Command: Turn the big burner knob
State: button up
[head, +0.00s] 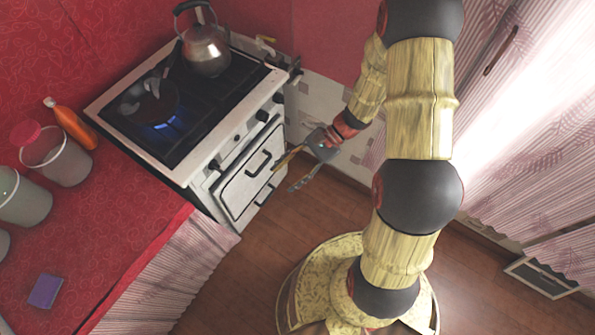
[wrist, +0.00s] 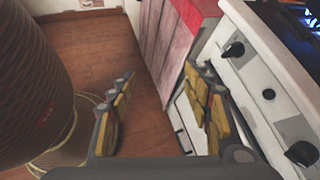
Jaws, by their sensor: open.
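The white stove (head: 190,172) stands against the red wall with black knobs along its front panel. One knob (head: 214,165) is at the panel's near-left end, and others (head: 262,115) sit farther right. In the wrist view a black knob with a pointer (wrist: 233,49), a small dark button (wrist: 268,94) and another black knob (wrist: 302,154) show on the panel. I cannot tell which is the big burner knob. My gripper (head: 284,177) is open and empty in front of the stove's drawer fronts. In the wrist view my gripper (wrist: 158,82) points downward beside the panel, apart from the knobs.
A metal kettle (head: 206,50) stands at the back of the hob. The red counter (head: 120,240) on the left holds an orange bottle (head: 70,122) and jars. The wooden floor (head: 240,260) before the stove is clear.

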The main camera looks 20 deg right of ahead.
jog(key=shift+s+d+r+n+g+h, duration=0.2)
jog(key=shift+s+d+r+n+h, duration=0.2)
jog(key=shift+s+r+n, duration=0.2)
jog(key=shift+s+d+r+n+g+h, duration=0.2)
jog(key=shift+s+d+r+n+h, duration=0.1)
jog(key=shift+s+d+r+n, duration=0.25)
jog(key=shift+w+a, duration=0.1)
jog(key=shift+w, duration=0.05)
dwell(0.4)
jog(key=s+d+r+n+h, duration=0.5)
jog(key=s, duration=0.1)
notch_tip(320, 180, up, 22)
jog(key=s+n+t+h, duration=0.2)
jog(key=n+t+h, duration=0.2)
jog(key=n+t, duration=0.2)
jog(key=shift+s+r+t+h, duration=0.2)
jog(key=shift+s+t+h, duration=0.15)
jog(key=shift+t, duration=0.55)
jog(key=shift+a, duration=0.1)
